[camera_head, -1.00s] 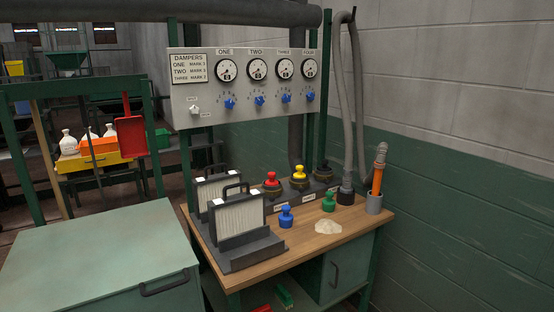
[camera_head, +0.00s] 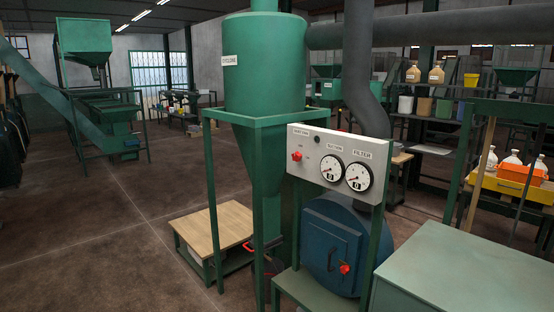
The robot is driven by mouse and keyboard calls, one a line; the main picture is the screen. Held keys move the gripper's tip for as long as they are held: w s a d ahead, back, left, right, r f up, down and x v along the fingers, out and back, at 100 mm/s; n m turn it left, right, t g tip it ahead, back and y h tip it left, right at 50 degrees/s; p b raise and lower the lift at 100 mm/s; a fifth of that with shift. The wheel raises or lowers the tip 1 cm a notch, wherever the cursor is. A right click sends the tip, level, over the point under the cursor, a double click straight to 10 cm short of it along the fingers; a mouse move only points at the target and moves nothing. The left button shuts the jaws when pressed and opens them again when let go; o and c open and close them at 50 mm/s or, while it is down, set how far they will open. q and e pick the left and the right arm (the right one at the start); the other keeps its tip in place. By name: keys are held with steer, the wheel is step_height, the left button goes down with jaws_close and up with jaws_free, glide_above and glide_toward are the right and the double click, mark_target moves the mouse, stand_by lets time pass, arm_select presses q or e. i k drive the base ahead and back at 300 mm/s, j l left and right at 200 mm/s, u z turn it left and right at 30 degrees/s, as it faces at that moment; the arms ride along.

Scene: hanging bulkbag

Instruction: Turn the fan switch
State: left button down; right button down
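A pale control panel (camera_head: 340,192) is mounted on green posts right of centre. On its left side a red knob (camera_head: 296,156) sits below a small label that seems to read "dust fan", with tiny marks beside it that are too small to read surely. Two round gauges, suction (camera_head: 331,168) and filter (camera_head: 359,177), are to its right, each with a needle. A small dark round spot (camera_head: 317,140) is above the knob. Neither of my grippers is in view.
A green cyclone (camera_head: 264,75) stands behind the panel. Below the panel is a blue round housing (camera_head: 325,240) with a red knob (camera_head: 345,268). A wooden-topped low table (camera_head: 215,228) stands left. A green cabinet (camera_head: 455,270) is at the right. Open floor lies at left.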

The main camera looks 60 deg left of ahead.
mark_target(296, 157)
steer(key=u, duration=1.85)
steer(key=i+j, duration=0.25)
